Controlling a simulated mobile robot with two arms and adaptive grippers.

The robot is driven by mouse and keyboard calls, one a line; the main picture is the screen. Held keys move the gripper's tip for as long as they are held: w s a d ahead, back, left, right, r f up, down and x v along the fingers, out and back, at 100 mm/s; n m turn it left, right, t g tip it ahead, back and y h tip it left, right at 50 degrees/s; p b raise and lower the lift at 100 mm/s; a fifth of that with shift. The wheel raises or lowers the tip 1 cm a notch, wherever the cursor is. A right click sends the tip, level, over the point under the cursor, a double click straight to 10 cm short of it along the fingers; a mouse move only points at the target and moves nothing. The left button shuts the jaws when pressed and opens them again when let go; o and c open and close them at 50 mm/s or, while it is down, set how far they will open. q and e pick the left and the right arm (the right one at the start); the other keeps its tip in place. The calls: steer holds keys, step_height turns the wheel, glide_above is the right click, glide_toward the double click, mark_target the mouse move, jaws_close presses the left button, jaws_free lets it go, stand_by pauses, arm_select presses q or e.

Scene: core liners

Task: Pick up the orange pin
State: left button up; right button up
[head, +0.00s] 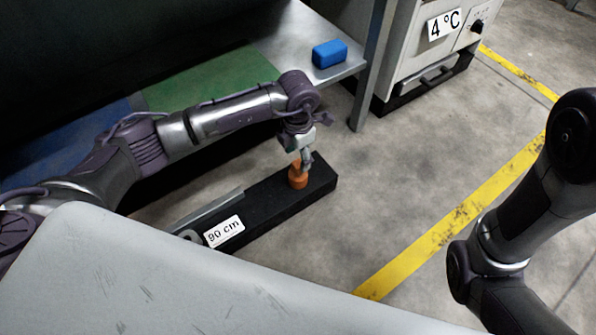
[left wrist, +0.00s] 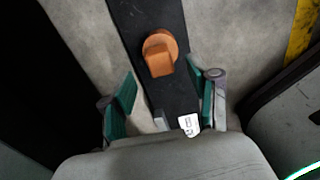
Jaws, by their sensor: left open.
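The orange pin (head: 298,177) stands near the far end of a long black bar (head: 322,178) labelled "90 cm" in the head view. In the left wrist view the pin (left wrist: 160,50) has a round base and a blocky upper part. My left gripper (head: 302,158) is over the pin, pointing down, and hides part of it in the head view. In the left wrist view its green-padded fingers (left wrist: 161,74) are spread apart, with the pin just beyond the tips and roughly between them. I see no grip on it. My right gripper is out of view.
A metal bench with a green mat (head: 210,80) and a blue block (head: 329,53) is behind my left arm. A white "4 °C" cabinet (head: 408,60) stands at the back. A grey surface (head: 150,285) fills the foreground. Floor right of the bar is clear.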

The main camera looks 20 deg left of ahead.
mark_target(298, 163)
arm_select(q)
step_height(298, 163, down, 4)
steer(key=b, duration=0.2)
steer(key=shift+f+b, duration=0.1)
steer(key=shift+b, duration=0.3)
jaws_close()
